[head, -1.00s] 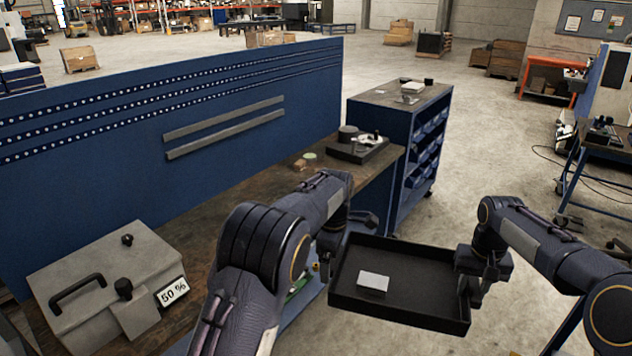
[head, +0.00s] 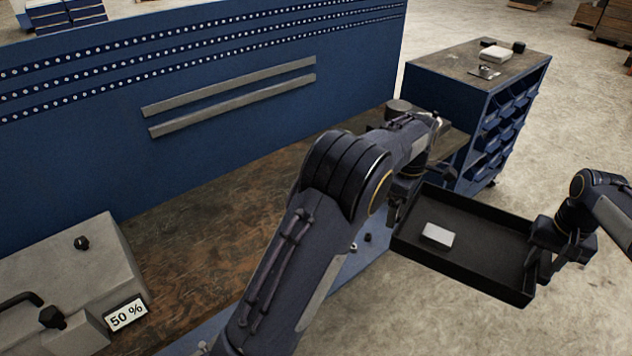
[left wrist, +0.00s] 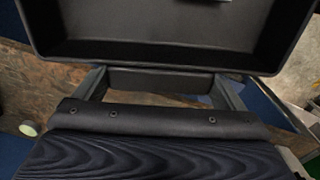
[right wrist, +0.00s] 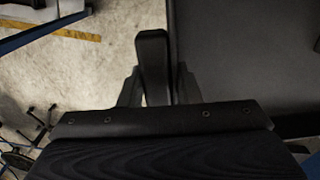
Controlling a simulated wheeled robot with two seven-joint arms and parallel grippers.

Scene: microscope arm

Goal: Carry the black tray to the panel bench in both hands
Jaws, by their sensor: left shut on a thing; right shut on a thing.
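The black tray (head: 478,262) is held up in front of the bench's front edge, at the right of the head view. A small pale block (head: 437,236) lies in it toward its left side. My left gripper (head: 398,204) is shut on the tray's left side, partly hidden by my arm; in the left wrist view its fingers (left wrist: 160,82) close at the tray wall. My right gripper (head: 545,262) is shut on the tray's right side, which also shows in the right wrist view (right wrist: 152,75). The panel bench (head: 190,225) has a brown worn top and a blue back panel.
A grey box with a "50 %" label (head: 70,270) stands on the bench at the left. A blue cabinet with bins (head: 480,105) stands behind the tray. The bench top between the box and my left arm is clear. Open concrete floor lies at right.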

